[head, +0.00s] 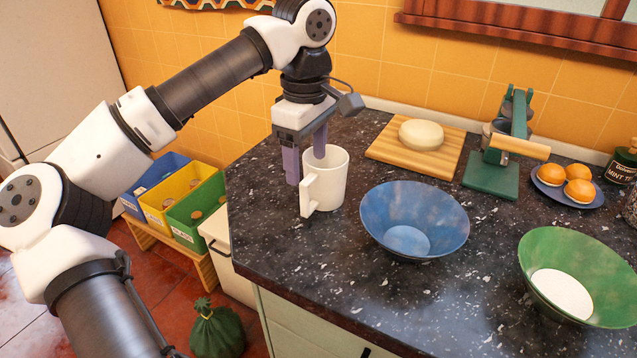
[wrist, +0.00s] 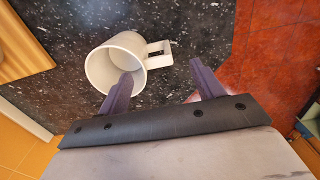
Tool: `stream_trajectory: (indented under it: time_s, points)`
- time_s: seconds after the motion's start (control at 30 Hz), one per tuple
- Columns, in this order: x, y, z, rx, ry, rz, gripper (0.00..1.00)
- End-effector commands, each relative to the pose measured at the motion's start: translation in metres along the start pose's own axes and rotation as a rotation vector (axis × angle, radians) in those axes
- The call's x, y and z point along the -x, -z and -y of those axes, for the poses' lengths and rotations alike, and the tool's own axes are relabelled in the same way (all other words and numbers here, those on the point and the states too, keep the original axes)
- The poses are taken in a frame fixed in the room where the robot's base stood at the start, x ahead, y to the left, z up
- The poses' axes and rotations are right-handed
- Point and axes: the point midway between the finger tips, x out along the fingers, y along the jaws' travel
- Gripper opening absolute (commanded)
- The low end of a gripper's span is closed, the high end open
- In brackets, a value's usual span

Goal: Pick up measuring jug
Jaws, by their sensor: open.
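The measuring jug (head: 331,178) is a white, straight-sided vessel with a square handle. It stands upright on the dark speckled counter near its left end, its handle facing front left in the head view. In the wrist view the jug (wrist: 117,66) shows its open mouth, with the handle to the right. My gripper (head: 306,163) points down at the jug and is open. One finger overlaps the jug's mouth and appears to be inside or over it; the other is outside, left of the jug. In the wrist view the open fingers of my gripper (wrist: 162,80) have the rim between them.
A blue bowl (head: 440,215) stands close to the jug's right, and a green bowl (head: 600,262) farther right. The counter's left edge is close.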

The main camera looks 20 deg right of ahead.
Motion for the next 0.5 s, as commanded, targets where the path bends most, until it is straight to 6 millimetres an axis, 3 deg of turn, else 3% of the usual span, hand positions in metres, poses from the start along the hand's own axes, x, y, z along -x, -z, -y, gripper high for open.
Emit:
stream_trajectory:
  time_s: [0.1,0.37,0.5]
  points:
    - [-0.021,0.0,0.0,-0.001,0.001,0.002,0.67]
    - [-0.041,0.0,-0.001,0.001,-0.001,0.004,0.67]
    - [-0.06,0.0,-0.003,0.0,0.0,0.006,0.67]
